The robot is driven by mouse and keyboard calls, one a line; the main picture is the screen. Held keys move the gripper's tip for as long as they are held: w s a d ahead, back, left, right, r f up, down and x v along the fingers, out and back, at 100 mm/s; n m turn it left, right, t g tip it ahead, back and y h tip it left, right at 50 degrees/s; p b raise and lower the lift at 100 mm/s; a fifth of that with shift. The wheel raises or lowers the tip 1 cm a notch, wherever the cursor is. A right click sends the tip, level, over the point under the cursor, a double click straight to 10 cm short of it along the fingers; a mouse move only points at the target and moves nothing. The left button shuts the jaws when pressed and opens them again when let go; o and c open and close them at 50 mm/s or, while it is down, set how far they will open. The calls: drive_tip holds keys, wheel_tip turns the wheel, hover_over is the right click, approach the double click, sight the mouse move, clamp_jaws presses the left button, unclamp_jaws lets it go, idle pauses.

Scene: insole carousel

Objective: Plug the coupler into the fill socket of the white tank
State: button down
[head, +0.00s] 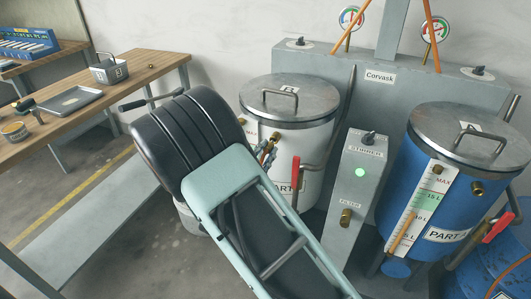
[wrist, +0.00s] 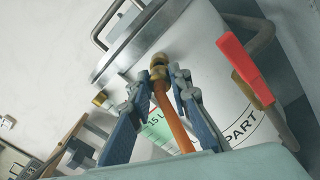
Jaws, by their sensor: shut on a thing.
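The white tank (head: 312,150) stands behind my arm in the head view, with a steel lid; its wall (wrist: 205,50) fills much of the wrist view. My gripper (wrist: 167,82) is shut on the brass coupler (wrist: 159,73), which has an orange hose (wrist: 176,125) running back from it. In the head view my gripper (head: 267,152) is at the tank's front wall, partly hidden by my arm. A rounded brass end (wrist: 158,58), seemingly the fill socket, shows directly beyond the coupler. I cannot tell whether the two touch or are joined.
A red-handled valve (head: 295,180) is right of my gripper, and shows large in the wrist view (wrist: 245,70). A brass gauge fitting (wrist: 99,98) lies left. A workbench (head: 150,68) is at left.

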drive_tip(key=shift+b+x, duration=0.35)
drive_tip(key=shift+x, duration=0.8)
drive_tip(key=c, duration=1.7)
unclamp_jaws()
drive_tip(key=v, duration=1.2)
drive_tip(key=shift+r, duration=0.1)
